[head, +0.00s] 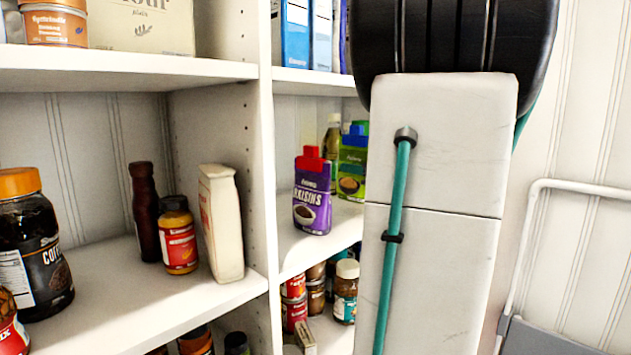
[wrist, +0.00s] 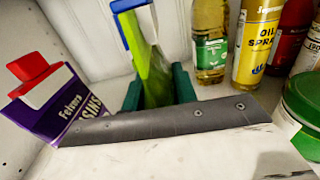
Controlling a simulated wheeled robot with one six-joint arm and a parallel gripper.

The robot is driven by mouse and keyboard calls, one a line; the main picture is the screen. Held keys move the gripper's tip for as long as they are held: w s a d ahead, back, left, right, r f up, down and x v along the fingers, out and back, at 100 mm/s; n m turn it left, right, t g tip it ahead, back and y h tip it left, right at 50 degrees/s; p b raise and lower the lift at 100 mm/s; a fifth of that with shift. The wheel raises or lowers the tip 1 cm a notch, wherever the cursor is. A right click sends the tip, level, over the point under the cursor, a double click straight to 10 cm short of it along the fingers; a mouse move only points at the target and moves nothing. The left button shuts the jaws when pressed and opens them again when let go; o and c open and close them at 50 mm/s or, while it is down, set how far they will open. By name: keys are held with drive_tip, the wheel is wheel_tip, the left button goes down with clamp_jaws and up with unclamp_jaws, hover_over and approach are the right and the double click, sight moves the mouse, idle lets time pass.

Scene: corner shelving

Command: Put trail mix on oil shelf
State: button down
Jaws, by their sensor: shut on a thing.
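The trail mix looks to be the green bag with a blue clip (wrist: 150,75), upright between the teal fingers of my gripper (wrist: 158,92), which is shut on it. In the head view the green bag (head: 351,168) shows beside my arm, and my gripper is hidden there behind the arm. The bag is at the oil shelf (head: 340,218), beside the raisins. A yellow oil spray can (wrist: 258,40) and an oil bottle with a green label (wrist: 210,40) stand to its right in the wrist view. Whether its base touches the shelf is hidden.
A purple raisins bag with a red clip (head: 312,195) stands close on the left. A green-lidded jar (wrist: 302,105) is near on the right. The shelf divider (head: 262,150) stands left of the raisins. Jars (head: 345,290) fill the shelf below.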

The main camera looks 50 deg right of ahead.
sight(354, 180)
drive_tip(key=shift+w+d+f, duration=0.1)
drive_tip(key=shift+w+d, duration=0.35)
drive_tip(key=shift+w, duration=0.05)
drive_tip(key=shift+f, duration=1.65)
drive_tip(key=c, duration=1.1)
unclamp_jaws()
drive_tip(key=shift+f, duration=0.1)
drive_tip(key=s, duration=0.4)
drive_tip(key=s+a, duration=0.1)
drive_tip(key=s, duration=0.7)
drive_tip(key=shift+a, duration=0.2)
drive_tip(key=shift+s, duration=0.1)
